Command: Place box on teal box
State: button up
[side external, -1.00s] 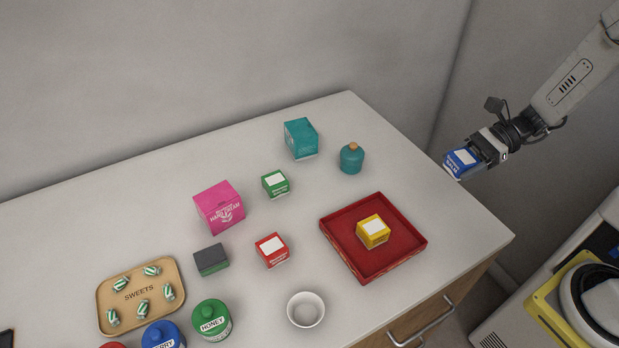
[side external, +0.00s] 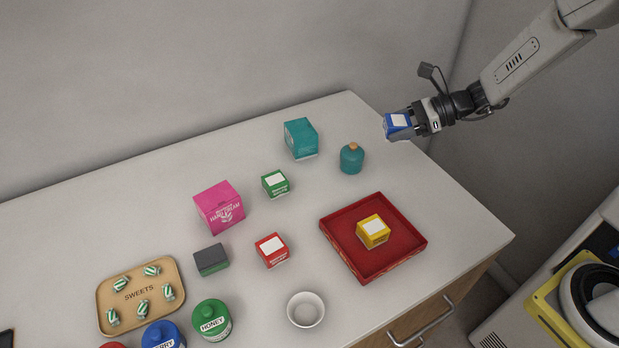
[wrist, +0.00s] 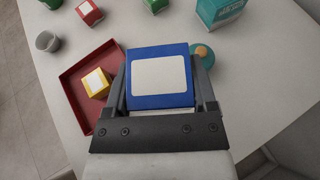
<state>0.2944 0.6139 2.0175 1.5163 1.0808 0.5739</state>
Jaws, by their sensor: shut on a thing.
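My gripper (side external: 416,124) is shut on a small blue box with a white label (side external: 397,121), held in the air to the right of the teal box. In the wrist view the blue box (wrist: 160,95) sits between the two fingers (wrist: 161,98). The teal box (side external: 301,139) stands upright at the back of the counter, its top bare. In the wrist view part of the teal box (wrist: 218,12) shows at the top edge.
A teal bottle with an orange cap (side external: 351,158) stands between the teal box and my gripper. A red tray (side external: 341,250) holds a yellow box (side external: 373,231). A green box (side external: 275,184), pink box (side external: 219,207), red box (side external: 271,250) and white cup (side external: 306,310) stand further left and forward.

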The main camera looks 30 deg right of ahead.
jog(key=w+a+r+m+t+h, duration=0.25)
jog(key=w+a+r, duration=0.25)
jog(key=w+a, duration=0.3)
send_over(301, 128)
jog(key=s, duration=0.2)
jog(key=shift+m, duration=0.35)
jog(key=f, duration=0.8)
jog(key=shift+w+f, duration=0.1)
jog(key=shift+w, duration=0.1)
jog(key=shift+w+f, duration=0.55)
jog(key=shift+w+f, duration=0.15)
jog(key=shift+f, duration=0.1)
jog(key=shift+w+f, duration=0.1)
jog(key=shift+f, duration=1.5)
jog(key=shift+f, duration=0.1)
